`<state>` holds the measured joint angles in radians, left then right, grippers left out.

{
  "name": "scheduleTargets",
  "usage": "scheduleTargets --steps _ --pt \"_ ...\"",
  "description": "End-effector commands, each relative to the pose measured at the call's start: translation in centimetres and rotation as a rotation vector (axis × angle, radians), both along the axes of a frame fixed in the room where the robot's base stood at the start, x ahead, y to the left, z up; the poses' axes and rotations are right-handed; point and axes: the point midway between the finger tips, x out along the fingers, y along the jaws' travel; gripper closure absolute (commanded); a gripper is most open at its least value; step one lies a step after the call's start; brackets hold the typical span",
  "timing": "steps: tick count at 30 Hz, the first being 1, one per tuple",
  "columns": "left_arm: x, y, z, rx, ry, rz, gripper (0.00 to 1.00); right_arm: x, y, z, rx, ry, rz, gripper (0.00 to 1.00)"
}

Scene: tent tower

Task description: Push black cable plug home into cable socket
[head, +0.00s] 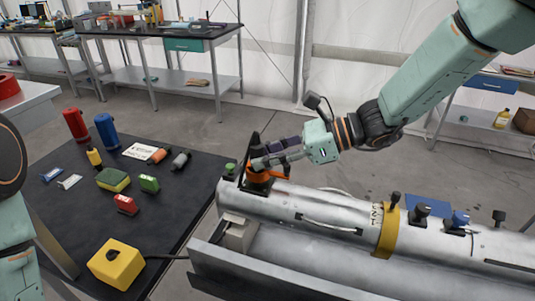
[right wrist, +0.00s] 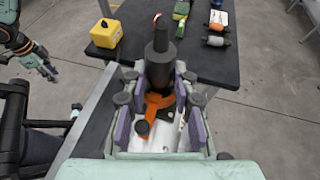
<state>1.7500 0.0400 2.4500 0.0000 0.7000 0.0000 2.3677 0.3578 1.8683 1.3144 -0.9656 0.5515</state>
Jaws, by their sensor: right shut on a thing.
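The black cable plug (head: 256,150) stands upright at the left end of the silver tube (head: 310,205). An orange collar (head: 258,181) is around its foot; it also shows in the right wrist view (right wrist: 155,103). My right gripper (head: 262,156) reaches in from the right and is shut on the plug. In the right wrist view the plug (right wrist: 161,58) stands between the two fingers. The cable socket is hidden beneath the plug and collar, so the plug's depth cannot be told. My left gripper (right wrist: 47,70) is at the left of the right wrist view, away from the plug; its jaws are unclear.
A black-topped table (head: 75,215) at the left bears a yellow box (head: 117,264) with a dark cable, plus several small items. The tube has a yellow band (head: 388,232) and several knobs to the right. Workbenches stand behind. The floor between is clear.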

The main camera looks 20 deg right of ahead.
Motion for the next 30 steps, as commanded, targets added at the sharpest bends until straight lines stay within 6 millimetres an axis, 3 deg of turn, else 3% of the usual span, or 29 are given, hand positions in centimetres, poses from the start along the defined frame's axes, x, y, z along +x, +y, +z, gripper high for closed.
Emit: scheduleTargets --steps 5,6,14,24,30 --pt "0.0 0.0 -0.4 0.000 0.000 0.000 0.67 0.0 0.0 -0.4 0.000 0.000 0.000 1.00" --pt "0.0 0.0 -0.3 0.000 0.000 0.000 0.67 0.0 0.0 -0.3 0.000 0.000 0.000 0.70" --pt "0.0 0.0 -0.3 0.000 0.000 0.000 0.67 0.0 0.0 -0.3 0.000 0.000 0.000 0.48" --pt "0.0 0.0 -0.2 0.000 0.000 0.000 0.67 0.0 -0.1 -0.3 0.000 0.001 -0.001 0.46" --pt "0.0 0.0 -0.2 0.000 0.000 0.000 0.67 -0.5 -1.7 0.6 0.005 -0.002 -0.004 0.46"
